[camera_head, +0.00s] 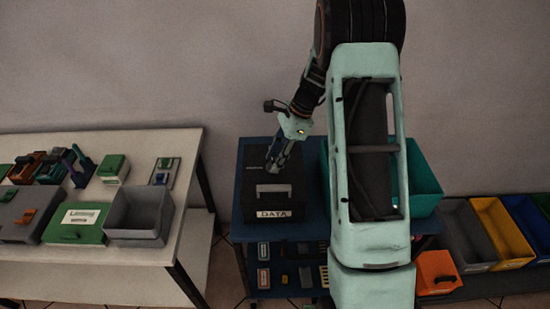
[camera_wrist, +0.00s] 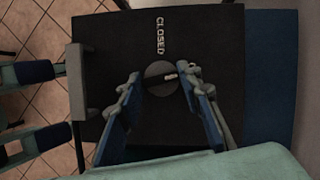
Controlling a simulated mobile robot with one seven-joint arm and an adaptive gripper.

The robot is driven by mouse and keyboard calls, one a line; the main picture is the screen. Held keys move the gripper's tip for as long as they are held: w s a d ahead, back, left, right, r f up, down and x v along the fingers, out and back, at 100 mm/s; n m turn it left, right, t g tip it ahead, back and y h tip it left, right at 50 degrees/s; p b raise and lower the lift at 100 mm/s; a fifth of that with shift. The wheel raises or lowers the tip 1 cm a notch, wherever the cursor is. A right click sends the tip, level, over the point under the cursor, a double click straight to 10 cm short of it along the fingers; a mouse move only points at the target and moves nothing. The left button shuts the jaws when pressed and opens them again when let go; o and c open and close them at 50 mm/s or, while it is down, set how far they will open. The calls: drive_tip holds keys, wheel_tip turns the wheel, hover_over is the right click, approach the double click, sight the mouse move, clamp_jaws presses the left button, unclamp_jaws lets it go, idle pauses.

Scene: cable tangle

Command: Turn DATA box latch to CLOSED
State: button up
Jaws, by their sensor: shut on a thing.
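The black DATA box (camera_head: 298,191) stands on a blue-topped stand, with its DATA label (camera_head: 273,214) facing front. In the wrist view its dark lid (camera_wrist: 215,35) bears the white word CLOSED (camera_wrist: 160,37). Below that word is a round dark latch (camera_wrist: 155,83) with a short white mark (camera_wrist: 170,76). The mark points right in the picture, away from the word CLOSED. My gripper (camera_wrist: 160,84) is shut on the latch, one blue-grey finger on each side. In the head view my gripper (camera_head: 274,164) reaches down onto the lid. Any other lid lettering is hidden.
A grey handle (camera_wrist: 75,85) stands at the box's front side. A teal bin (camera_head: 424,178) stands to the right behind my arm. A white table (camera_head: 188,165) with boxes and a grey bin (camera_head: 139,217) is left. Coloured bins (camera_head: 500,230) line the right.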

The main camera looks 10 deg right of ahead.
drive_tip(key=n+g, duration=0.1)
drive_tip(key=n, duration=0.2)
drive_tip(key=shift+w+n, duration=0.15)
drive_tip(key=shift+n, duration=0.25)
drive_tip(key=n+g, duration=0.1)
drive_tip(key=n, duration=0.1)
drive_tip(key=n+g+h, duration=0.1)
drive_tip(key=n, duration=0.1)
drive_tip(key=shift+w+a, duration=0.1)
drive_tip(key=shift+w, duration=0.05)
drive_tip(key=n+h, duration=0.1)
drive_tip(key=n, duration=0.3)
drive_tip(key=shift+g, duration=0.4)
drive_tip(key=shift+a+n+g+h, duration=0.15)
drive_tip(key=shift+n+h, duration=0.2)
drive_tip(key=shift+n, duration=0.55)
drive_tip(key=shift+n+g+h, duration=0.15)
drive_tip(key=shift+n+h, duration=0.2)
drive_tip(key=shift+n, duration=0.55)
drive_tip(key=o, duration=1.2)
drive_tip(key=shift+c, duration=0.2)
drive_tip(key=a+v, duration=0.1)
drive_tip(key=v, duration=1.1)
drive_tip(key=shift+d, duration=0.4)
